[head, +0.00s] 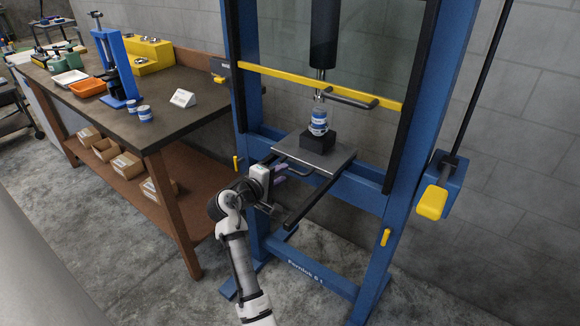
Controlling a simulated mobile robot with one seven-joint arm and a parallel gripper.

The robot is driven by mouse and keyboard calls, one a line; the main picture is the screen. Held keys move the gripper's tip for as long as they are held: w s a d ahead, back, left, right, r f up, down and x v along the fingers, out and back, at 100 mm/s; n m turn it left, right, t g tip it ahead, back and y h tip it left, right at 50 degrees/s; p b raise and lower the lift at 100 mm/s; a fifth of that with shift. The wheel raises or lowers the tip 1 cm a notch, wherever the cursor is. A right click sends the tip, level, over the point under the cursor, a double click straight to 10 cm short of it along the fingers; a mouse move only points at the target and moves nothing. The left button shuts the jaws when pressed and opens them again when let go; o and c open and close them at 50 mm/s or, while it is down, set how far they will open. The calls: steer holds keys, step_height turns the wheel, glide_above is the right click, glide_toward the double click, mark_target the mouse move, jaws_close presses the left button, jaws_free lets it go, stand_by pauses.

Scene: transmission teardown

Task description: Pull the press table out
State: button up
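The press table (338,164) is a flat grey metal plate in the blue press frame, sitting on dark rails. A dark bar handle (304,174) runs along its front left edge. A black block (318,142) stands on the plate, and a white and blue cylindrical part (318,121) stands upright on the block, under the ram. My gripper (281,172) is at the front left of the plate, close to the handle. Its two fingers show apart and point toward the handle. I cannot tell whether they touch it.
A yellow-barred guard (310,84) with its own handle (350,100) crosses the press above the plate. A workbench (180,117) with trays and parts stands at the left. The floor in front is clear.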

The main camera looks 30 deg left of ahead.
mark_target(290, 169)
steer(key=shift+p+x, duration=0.35)
steer(key=shift+x, duration=2.3)
jaws_close()
